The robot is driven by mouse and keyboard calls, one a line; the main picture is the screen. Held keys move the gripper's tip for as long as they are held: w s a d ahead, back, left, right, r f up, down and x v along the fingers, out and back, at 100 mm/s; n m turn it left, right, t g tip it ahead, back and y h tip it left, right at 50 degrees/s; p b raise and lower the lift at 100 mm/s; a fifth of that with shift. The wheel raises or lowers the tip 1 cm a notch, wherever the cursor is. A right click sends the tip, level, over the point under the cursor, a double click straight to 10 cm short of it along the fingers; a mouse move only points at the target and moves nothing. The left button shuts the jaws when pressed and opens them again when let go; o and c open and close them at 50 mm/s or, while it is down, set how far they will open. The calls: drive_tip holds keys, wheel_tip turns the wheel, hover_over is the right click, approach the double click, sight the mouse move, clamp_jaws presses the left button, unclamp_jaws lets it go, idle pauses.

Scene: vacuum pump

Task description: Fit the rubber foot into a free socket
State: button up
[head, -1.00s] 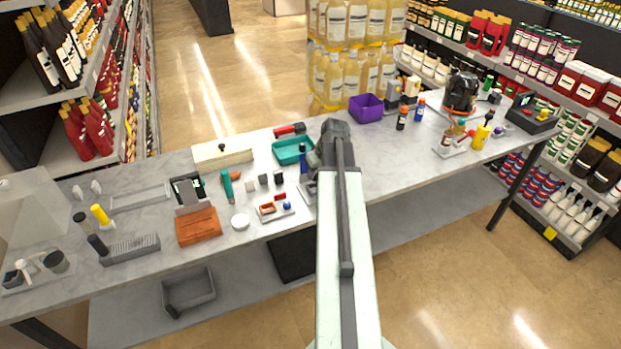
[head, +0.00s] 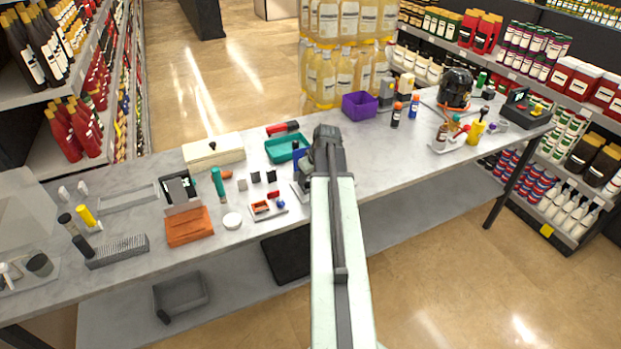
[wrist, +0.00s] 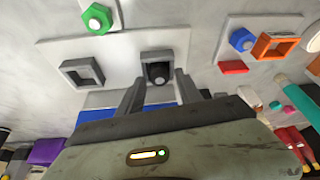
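The wrist view shows a pale grey plate (wrist: 119,62) with two square grey sockets. The left socket (wrist: 83,73) is an empty frame. The right socket (wrist: 158,56) has a dark round piece in or over it, which looks like the rubber foot (wrist: 160,74); how deep it sits I cannot tell. My gripper (wrist: 160,79) has its two fingers apart, one on each side of this piece, with visible gaps to it. In the head view my wrist (head: 327,145) is over the table's middle and hides the fingers and most of the plate.
A green nut-like piece (wrist: 97,18) sits beyond the plate. A blue hex piece (wrist: 242,40), an orange frame (wrist: 275,46) and a red block (wrist: 233,67) lie to the right. A teal tray (head: 283,149) and a purple bin (head: 360,105) stand farther back.

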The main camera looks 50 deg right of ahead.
drive_tip(key=shift+r, duration=0.1)
drive_tip(key=p+v, duration=1.2)
drive_tip(key=v, duration=0.1)
drive_tip(key=shift+w, duration=0.2)
drive_tip(key=w+a+f+n+g+y, duration=0.1)
drive_tip(key=w+a, duration=0.3)
drive_tip(key=a, duration=0.8)
drive_tip(key=w+a+n+g+y, duration=0.1)
drive_tip(key=w+a, duration=0.4)
drive_tip(key=a, duration=0.7)
drive_tip(key=s+a+g+h, duration=0.1)
drive_tip(key=s+a+g, duration=0.1)
drive_tip(key=a, duration=1.9)
drive_tip(key=shift+s+f, duration=0.2)
drive_tip(key=shift+f, duration=0.15)
drive_tip(key=shift+a, duration=0.15)
